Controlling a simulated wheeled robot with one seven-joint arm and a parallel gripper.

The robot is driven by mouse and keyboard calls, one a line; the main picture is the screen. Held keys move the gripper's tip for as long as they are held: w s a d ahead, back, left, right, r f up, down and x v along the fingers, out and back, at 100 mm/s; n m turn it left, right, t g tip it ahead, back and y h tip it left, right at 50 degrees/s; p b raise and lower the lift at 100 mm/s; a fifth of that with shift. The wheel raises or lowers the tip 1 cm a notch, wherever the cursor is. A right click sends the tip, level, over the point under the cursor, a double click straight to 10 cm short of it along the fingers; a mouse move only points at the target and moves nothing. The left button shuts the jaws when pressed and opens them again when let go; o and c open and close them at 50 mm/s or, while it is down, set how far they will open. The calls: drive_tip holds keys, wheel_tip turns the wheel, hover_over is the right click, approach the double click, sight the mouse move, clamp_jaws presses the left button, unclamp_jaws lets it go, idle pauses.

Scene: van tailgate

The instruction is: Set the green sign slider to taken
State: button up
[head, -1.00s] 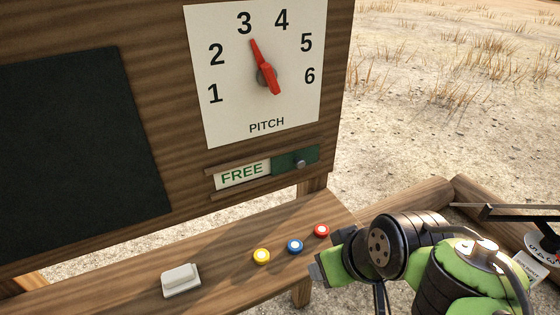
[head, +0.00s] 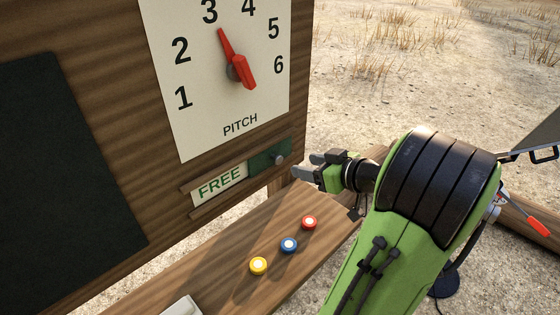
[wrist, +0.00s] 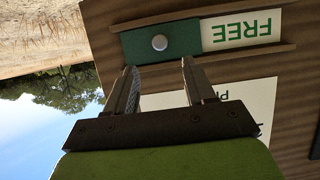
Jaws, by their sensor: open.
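The green sign slider (head: 268,158) sits at the right end of its wooden rails, with a round grey knob (head: 278,159) on it. The word FREE (head: 220,181) shows on the white plate to its left. In the wrist view, which is upside down, the slider (wrist: 178,41) and its knob (wrist: 159,42) lie just beyond my fingertips. My gripper (head: 303,166) is open and empty, just right of the knob in the head view. In the wrist view the gripper (wrist: 158,68) has its fingers apart, not around the knob.
A PITCH dial (head: 225,75) with a red pointer (head: 237,62) is above the slider. Below is a wooden shelf (head: 215,255) with yellow (head: 258,266), blue (head: 289,244) and red (head: 309,222) magnets and a white block (head: 182,307). A dark panel (head: 65,160) is at left.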

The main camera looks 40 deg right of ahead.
sight(280, 160)
drive_tip(key=x, duration=0.9)
drive_tip(key=shift+w+f, duration=0.1)
drive_tip(key=shift+w, duration=0.05)
drive_tip(key=shift+c, duration=0.4)
clamp_jaws()
